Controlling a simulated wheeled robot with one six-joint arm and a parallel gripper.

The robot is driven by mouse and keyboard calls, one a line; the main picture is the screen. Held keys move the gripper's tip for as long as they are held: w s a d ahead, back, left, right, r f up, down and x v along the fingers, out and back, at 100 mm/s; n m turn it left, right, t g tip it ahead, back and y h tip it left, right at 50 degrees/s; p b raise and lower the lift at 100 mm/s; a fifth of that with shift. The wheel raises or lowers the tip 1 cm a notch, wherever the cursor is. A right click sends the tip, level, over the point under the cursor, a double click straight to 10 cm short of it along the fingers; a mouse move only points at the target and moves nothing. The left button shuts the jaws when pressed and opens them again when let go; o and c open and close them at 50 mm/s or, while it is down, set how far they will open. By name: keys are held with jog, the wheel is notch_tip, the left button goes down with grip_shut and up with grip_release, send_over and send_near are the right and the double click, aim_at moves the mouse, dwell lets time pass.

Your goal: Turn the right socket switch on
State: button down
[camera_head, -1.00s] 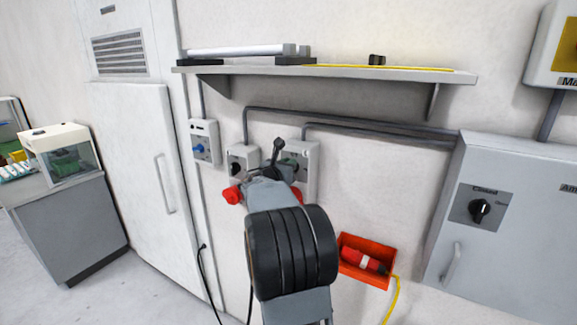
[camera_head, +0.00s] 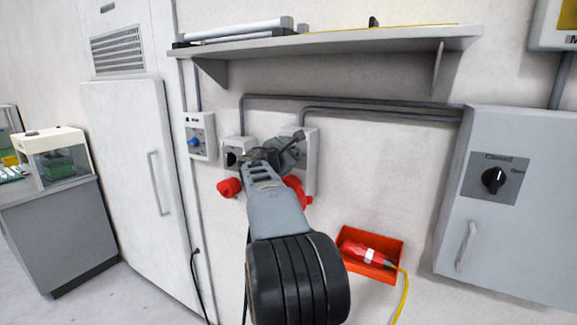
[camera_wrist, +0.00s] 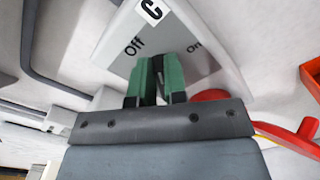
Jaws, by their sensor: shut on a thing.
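The right socket (camera_head: 311,166) is a light grey box on the wall, partly hidden behind my gripper and arm in the head view. In the wrist view the same socket box (camera_wrist: 115,48) carries a "C" label, with "Off" printed at left and "On" at right. My gripper (camera_wrist: 162,62) has its green fingers close together at the face of the box, between the two words. It is shut on the switch knob, which the fingers hide. In the head view my gripper (camera_head: 286,152) sits tilted to the right in front of the socket.
A middle socket (camera_head: 232,146) with a red outlet (camera_head: 229,187) stands close at left. Another red outlet (camera_head: 298,192) is just under my gripper. A shelf (camera_head: 350,40) juts out above. A red bin (camera_head: 371,254) holding a red plug hangs below right. A grey cabinet (camera_head: 535,230) stands at right.

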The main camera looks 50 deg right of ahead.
jog(key=m+b, duration=0.2)
jog(key=f+m+b, duration=0.1)
jog(key=b, duration=0.1)
jog(key=m+b, duration=0.2)
jog(key=shift+s+f+m+b, duration=0.2)
jog(key=shift+s+m+b, duration=0.1)
jog(key=shift+b, duration=0.05)
jog(key=m+b, duration=0.3)
jog(key=shift+s+d+f+m, duration=0.1)
jog(key=shift+f+m, duration=0.05)
jog(key=shift+m, duration=0.15)
jog(key=shift+m+b, duration=0.6)
jog(key=shift+b, duration=0.15)
jog(key=shift+m, duration=0.3)
jog(key=c, duration=1.2)
grip_release()
jog(key=shift+o, duration=0.2)
jog(key=b+v, duration=0.3)
jog(key=v, duration=1)
jog(key=shift+a, duration=0.4)
